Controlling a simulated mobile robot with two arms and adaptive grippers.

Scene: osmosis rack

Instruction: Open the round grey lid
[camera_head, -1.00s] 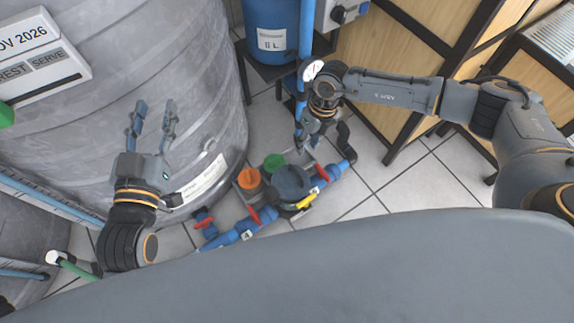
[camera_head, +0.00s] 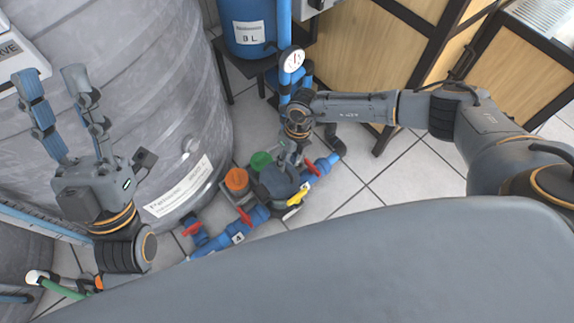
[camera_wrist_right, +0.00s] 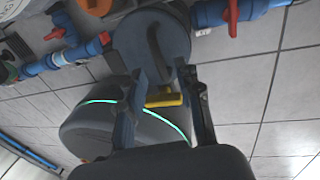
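The round grey lid (camera_head: 279,181) sits on the blue pipe assembly on the floor, between the tank and the cabinet. In the right wrist view the lid (camera_wrist_right: 165,35) shows a dark raised bar across its top. My right gripper (camera_head: 296,156) is just above the lid's far edge in the head view, which partly hides its fingers. In the right wrist view my right gripper (camera_wrist_right: 160,73) has its two fingers apart, with the tips near the lid's rim and nothing seen held; contact cannot be told. My left gripper (camera_head: 52,85) is open and empty in front of the tank.
An orange cap (camera_head: 237,180) and a green cap (camera_head: 261,160) stand beside the lid. Red valve handles (camera_head: 244,215) and a yellow handle (camera_head: 297,197) are close by.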

